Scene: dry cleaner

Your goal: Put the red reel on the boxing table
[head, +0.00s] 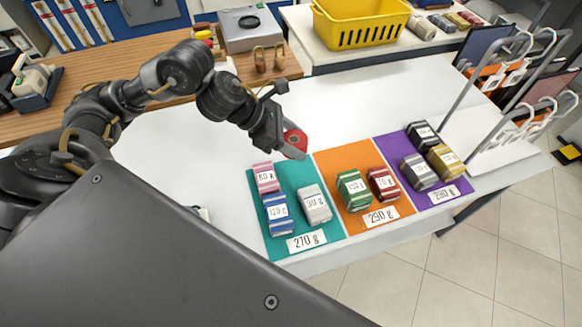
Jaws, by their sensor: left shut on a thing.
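The red reel (297,138) is in my left gripper (291,145), which is shut on it. The gripper holds it over the white table (370,100), just behind the teal and orange mats. I cannot tell whether the reel touches the tabletop. The fingers hide part of the reel. No table is marked as the boxing table; the near white one carries coloured mats with labelled packets. My right gripper is not in view.
Teal (280,250), orange (353,221) and purple (411,201) mats hold several labelled packets. Wire racks (490,75) stand at the right. Behind are a wooden counter (130,62) with a scale (250,28) and a white table with a yellow crate (362,25). White tabletop beyond the mats is clear.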

